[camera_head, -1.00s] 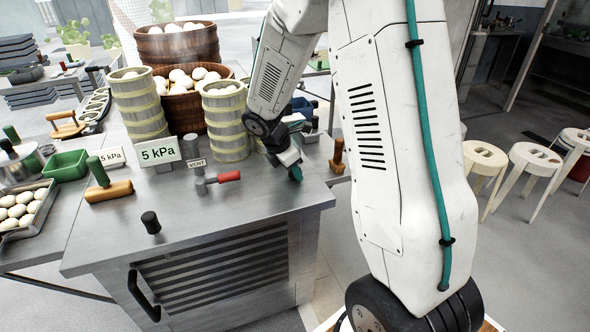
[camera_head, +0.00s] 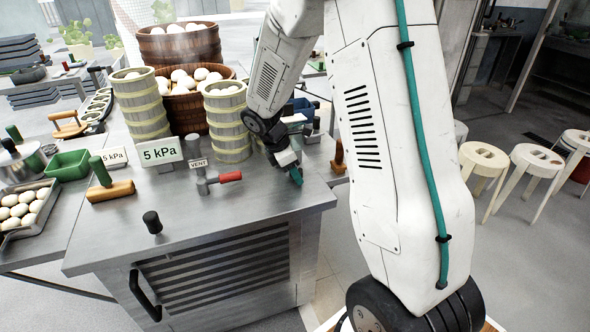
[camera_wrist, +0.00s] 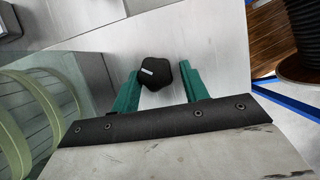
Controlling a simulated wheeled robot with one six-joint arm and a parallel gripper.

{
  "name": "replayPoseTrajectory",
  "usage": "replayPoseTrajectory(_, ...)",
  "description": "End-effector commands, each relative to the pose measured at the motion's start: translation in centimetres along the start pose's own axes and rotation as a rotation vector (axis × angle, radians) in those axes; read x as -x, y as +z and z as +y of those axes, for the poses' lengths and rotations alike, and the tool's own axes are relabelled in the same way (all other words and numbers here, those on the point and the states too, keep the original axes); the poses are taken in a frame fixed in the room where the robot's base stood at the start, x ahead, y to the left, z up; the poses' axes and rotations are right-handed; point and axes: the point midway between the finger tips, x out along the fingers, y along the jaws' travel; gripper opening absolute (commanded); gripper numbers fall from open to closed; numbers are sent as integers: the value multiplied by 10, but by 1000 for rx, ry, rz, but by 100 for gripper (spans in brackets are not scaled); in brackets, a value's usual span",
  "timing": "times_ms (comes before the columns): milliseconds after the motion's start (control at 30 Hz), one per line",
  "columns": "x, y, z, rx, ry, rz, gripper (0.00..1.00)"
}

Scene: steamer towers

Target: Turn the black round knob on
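A black knob (camera_wrist: 156,73) with a short white mark on top shows in the wrist view, on the grey metal counter between my green fingertips. My gripper (camera_wrist: 161,68) is open, with one finger on each side of it; the left finger looks very close, and contact cannot be told. In the head view my gripper (camera_head: 296,177) points down at the counter's right part, and the knob there is hidden behind it. Another black round-topped knob (camera_head: 152,221) stands near the counter's front left edge, well apart from my gripper.
Steamer towers (camera_head: 229,125) stand just left of my gripper. A red-handled vent valve (camera_head: 229,177), 5 kPa signs (camera_head: 160,152) and a green-handled wooden tool (camera_head: 110,191) are on the counter (camera_head: 215,222). Stools (camera_head: 533,158) stand at the right. The counter's front middle is clear.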

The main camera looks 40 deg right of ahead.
Motion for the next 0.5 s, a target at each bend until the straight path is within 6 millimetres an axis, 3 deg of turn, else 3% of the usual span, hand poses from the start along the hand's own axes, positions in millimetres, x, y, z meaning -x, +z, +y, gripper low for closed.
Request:
replayPoseTrajectory(333, 2, 2, 2, -1, 5, -1, 56)
replayPoseTrajectory(500, 15, -5, 0, 2, 3, -1, 56)
